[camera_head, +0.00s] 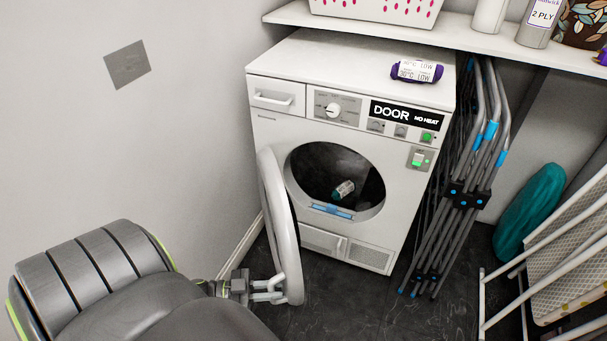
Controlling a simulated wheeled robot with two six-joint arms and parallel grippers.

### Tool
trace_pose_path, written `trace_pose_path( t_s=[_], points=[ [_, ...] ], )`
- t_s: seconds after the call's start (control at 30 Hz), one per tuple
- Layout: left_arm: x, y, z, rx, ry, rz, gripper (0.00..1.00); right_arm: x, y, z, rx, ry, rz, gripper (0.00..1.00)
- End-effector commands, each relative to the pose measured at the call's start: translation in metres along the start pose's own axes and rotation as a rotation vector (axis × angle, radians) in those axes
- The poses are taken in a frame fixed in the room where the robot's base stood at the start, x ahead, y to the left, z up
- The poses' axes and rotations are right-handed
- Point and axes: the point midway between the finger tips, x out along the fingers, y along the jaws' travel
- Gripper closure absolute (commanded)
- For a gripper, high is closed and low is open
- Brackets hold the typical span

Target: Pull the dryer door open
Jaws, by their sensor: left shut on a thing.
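The white dryer (340,150) stands against the wall in the middle of the view. Its round door (274,215) is swung open to the left, seen nearly edge-on, and the dark drum opening (330,170) is exposed. A small bottle-like item (343,190) lies inside the drum. My left gripper (268,290) is at the lower part of the door's edge and is shut on the door. The exact grip point is partly hidden. My right gripper is not in view.
A folded drying rack (468,180) leans right of the dryer. A teal bag (530,210) and a white rack (570,245) stand further right. The left wall (190,130) is close; dark floor (350,295) is clear in front.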

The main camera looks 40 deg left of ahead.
Motion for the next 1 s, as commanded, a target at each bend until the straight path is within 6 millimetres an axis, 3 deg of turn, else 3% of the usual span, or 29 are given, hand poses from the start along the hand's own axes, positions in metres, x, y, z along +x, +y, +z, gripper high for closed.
trace_pose_path(
  t_s=[0.03,0.2,0.5,0.7,1.0],
  points=[
    [-0.018,-0.003,0.005,0.001,-0.01,0.009,1.0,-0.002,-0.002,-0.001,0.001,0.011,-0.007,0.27],
    [-0.06,-0.004,0.005,0.0,-0.01,0.017,1.0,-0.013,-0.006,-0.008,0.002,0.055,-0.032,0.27],
    [-0.112,-0.011,0.003,0.001,-0.006,0.015,1.0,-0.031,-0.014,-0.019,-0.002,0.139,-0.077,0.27],
    [-0.125,-0.014,0.001,0.002,-0.004,0.015,1.0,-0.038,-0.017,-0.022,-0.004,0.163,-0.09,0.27],
    [-0.127,-0.014,-0.001,0.002,-0.002,0.015,1.0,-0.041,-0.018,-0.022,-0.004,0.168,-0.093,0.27]
  ],
)
